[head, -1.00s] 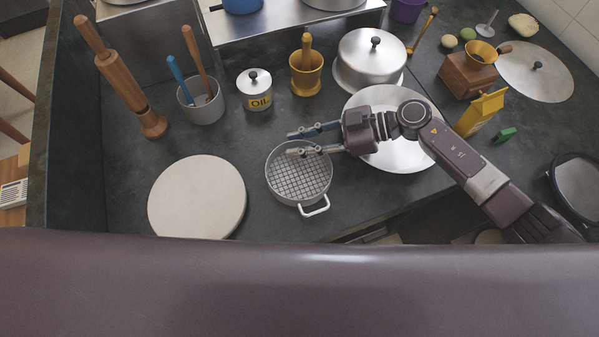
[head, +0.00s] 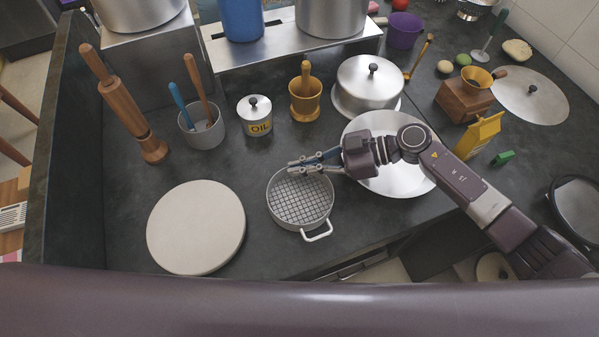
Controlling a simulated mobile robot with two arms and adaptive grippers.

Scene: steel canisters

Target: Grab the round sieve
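The round sieve (head: 300,203) is a grey round pan with a mesh grid floor. It sits on the dark counter, with its white loop handle (head: 317,233) toward the front edge. My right gripper (head: 297,165) comes in from the right at the sieve's far rim. Its two fingers are close together, one on each side of the rim, and look shut on it. The fingers cover part of that rim. My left gripper is not in view.
A round pale board (head: 196,227) lies left of the sieve. A large steel disc (head: 385,180) lies under my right arm. An oil canister (head: 255,117), a brass mortar (head: 305,104) and a grey utensil pot (head: 203,129) stand behind. The counter's front edge is near.

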